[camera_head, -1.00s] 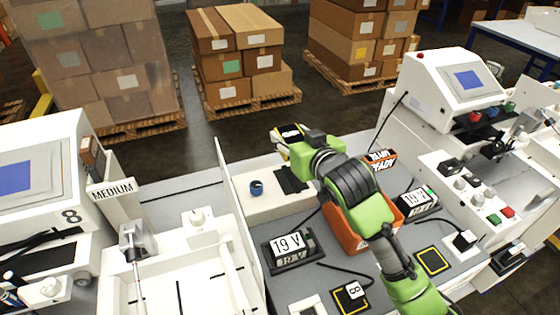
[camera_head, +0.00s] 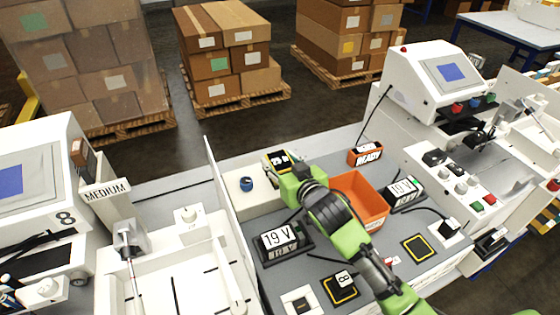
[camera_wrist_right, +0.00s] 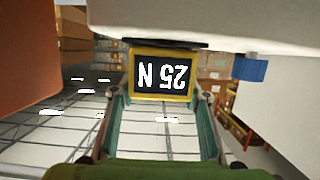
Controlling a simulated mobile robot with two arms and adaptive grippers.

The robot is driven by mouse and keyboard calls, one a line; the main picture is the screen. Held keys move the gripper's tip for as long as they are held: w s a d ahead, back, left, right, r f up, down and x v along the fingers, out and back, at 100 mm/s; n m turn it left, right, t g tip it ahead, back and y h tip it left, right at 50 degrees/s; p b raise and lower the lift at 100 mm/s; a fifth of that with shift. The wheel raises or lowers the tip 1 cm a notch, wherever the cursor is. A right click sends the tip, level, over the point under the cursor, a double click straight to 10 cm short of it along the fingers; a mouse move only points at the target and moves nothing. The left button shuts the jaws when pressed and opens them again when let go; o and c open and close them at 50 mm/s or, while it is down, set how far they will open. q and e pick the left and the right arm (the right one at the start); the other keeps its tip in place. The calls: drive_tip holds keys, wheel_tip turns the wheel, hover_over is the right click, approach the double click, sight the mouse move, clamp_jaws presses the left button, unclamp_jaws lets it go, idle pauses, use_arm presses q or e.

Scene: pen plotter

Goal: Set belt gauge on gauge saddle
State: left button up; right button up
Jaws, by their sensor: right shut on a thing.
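The belt gauge (camera_head: 278,161) is a small yellow-framed black block. Its face reads 25 N, upside down, in the right wrist view (camera_wrist_right: 162,75). My right gripper (camera_head: 292,172) is shut on it, a finger on each side in the wrist view. The gauge is over the back right part of the white block (camera_head: 240,204), where the gauge saddle is. In the head view my gripper covers the saddle. In the wrist view a dark strip (camera_wrist_right: 165,43) lies along the gauge's edge, against the white block; I cannot tell whether the gauge rests on it. My left gripper is out of view.
A blue knob (camera_head: 246,184) is on the white block, left of the gauge. An orange bin (camera_head: 362,198), an orange READY box (camera_head: 366,155) and a 19 V display (camera_head: 281,238) stand nearby. A thin white panel (camera_head: 228,195) borders the bench's left side.

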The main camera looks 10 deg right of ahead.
drive_tip(key=o, duration=1.3)
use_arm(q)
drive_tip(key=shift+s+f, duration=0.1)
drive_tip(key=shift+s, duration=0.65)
use_arm(e)
drive_tip(key=shift+r, duration=0.1)
drive_tip(key=shift+s, duration=0.25)
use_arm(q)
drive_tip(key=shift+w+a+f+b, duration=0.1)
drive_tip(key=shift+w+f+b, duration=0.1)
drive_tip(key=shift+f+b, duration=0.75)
use_arm(e)
drive_tip(key=v, duration=1.1)
drive_tip(key=shift+s+d+r, duration=0.1)
drive_tip(key=shift+s+r, duration=0.05)
drive_tip(key=shift+s, duration=0.1)
